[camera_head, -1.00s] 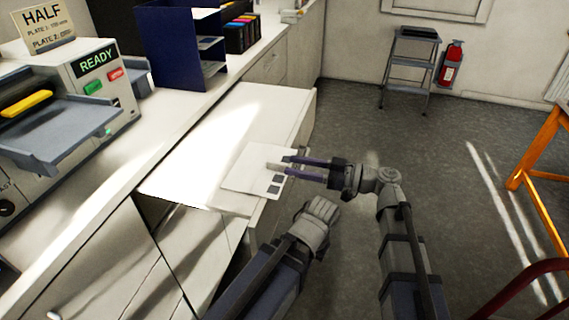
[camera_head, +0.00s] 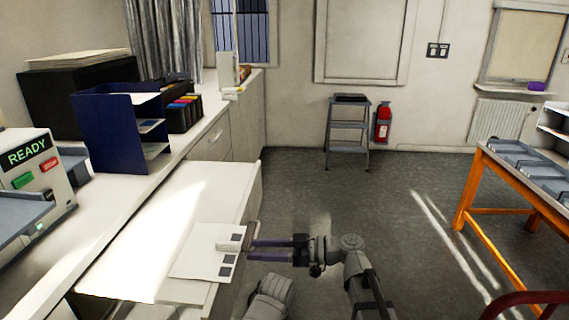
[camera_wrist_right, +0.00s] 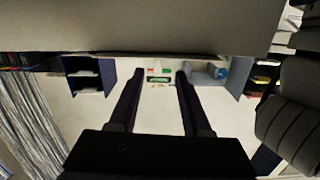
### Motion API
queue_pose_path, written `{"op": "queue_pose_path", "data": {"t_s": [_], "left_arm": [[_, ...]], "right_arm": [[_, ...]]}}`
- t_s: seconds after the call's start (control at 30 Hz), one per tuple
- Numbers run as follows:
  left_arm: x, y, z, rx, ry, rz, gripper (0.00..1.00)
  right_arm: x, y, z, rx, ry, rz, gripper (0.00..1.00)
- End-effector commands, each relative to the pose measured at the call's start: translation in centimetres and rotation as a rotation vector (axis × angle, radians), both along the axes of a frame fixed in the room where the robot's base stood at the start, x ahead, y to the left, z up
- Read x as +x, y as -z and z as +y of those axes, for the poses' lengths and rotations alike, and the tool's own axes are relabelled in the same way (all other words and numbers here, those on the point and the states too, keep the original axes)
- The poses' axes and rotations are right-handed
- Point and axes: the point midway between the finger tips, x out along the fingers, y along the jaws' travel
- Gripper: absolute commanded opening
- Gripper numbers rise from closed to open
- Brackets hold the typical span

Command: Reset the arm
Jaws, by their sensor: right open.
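My right gripper (camera_head: 252,250) reaches in from the right in the head view, its two dark fingers apart and pointing left. Its fingertips are at the right edge of a white sheet (camera_head: 198,266) with small dark squares; I cannot tell whether they touch it. The sheet lies on a pale pull-out surface (camera_head: 222,190). In the right wrist view the two fingers (camera_wrist_right: 158,74) stand wide apart with nothing between them. My left gripper is not in view.
A blue shelf rack (camera_head: 105,135) and a machine with a READY display (camera_head: 30,165) stand on the counter at left. A grey step stool (camera_head: 348,130), a red extinguisher (camera_head: 383,122) and an orange-legged table (camera_head: 470,190) are beyond. The floor between is clear.

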Motion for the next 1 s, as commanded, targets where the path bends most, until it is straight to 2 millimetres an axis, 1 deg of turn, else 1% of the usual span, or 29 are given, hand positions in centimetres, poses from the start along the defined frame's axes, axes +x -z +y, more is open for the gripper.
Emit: {"op": "queue_pose_path", "data": {"t_s": [0.07,0.17,0.2,0.27,0.3,0.37,0.4,0.47,0.5,0.63,0.83,0.87,0.9,1.0], "left_arm": [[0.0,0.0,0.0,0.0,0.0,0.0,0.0],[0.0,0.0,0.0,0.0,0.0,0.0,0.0],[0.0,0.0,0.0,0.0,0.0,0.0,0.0],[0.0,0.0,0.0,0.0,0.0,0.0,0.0],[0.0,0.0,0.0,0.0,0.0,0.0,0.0],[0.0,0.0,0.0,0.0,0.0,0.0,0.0],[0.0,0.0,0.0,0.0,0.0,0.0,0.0],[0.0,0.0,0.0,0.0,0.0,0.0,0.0],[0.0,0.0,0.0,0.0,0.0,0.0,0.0],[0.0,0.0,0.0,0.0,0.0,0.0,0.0],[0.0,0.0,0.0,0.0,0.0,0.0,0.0],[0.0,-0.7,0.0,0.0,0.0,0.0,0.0],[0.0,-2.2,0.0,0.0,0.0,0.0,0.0],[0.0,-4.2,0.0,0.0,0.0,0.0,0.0]], "right_arm": [[-0.8,2.4,-0.7,-0.106,0.017,0.099,0.49],[-2.0,6.7,-2.5,-0.302,0.078,0.288,0.49],[-2.4,8.6,-3.6,-0.385,0.118,0.369,0.49],[-3.1,11.2,-5.4,-0.508,0.193,0.49,0.49],[-3.6,12.7,-6.9,-0.586,0.254,0.566,0.49],[-4.2,14.8,-9.2,-0.695,0.357,0.674,0.49],[-4.6,16.0,-10.9,-0.761,0.43,0.738,0.49],[-5.2,17.5,-13.3,-0.844,0.543,0.82,0.49],[-5.5,18.2,-14.8,-0.891,0.617,0.867,0.49],[-6.5,19.7,-19.2,-1.006,0.844,0.979,0.49],[-8.0,20.5,-25.4,-1.111,1.189,1.08,0.49],[-8.2,19.8,-25.5,-1.124,1.212,1.081,0.49],[-8.4,18.3,-24.2,-1.146,1.178,1.065,0.49],[-9.2,16.3,-22.1,-1.194,1.133,1.032,0.49]]}}
